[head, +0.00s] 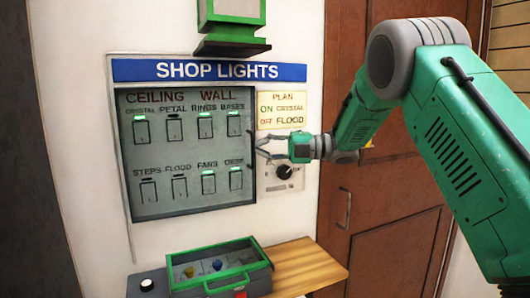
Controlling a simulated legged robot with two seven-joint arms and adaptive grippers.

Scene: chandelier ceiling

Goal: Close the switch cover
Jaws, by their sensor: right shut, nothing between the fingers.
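A grey switch panel (188,198) is on the white wall under a blue SHOP LIGHTS sign (230,71). It has two rows of switches, some lit green. A pale frame runs around it; I cannot tell whether a clear cover lies over the switches. My right gripper (264,148) is at the panel's right edge, pointing left, shut and empty. I cannot tell whether its fingertips touch the frame. My left gripper is out of view.
A rotary knob (284,172) sits on the wall plate just below my right gripper. A yellow plan label (286,111) is above it. A green-framed box (218,268) stands on a wooden shelf (308,267) below. A green fixture (232,22) juts out above. A brown door (385,235) is at right.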

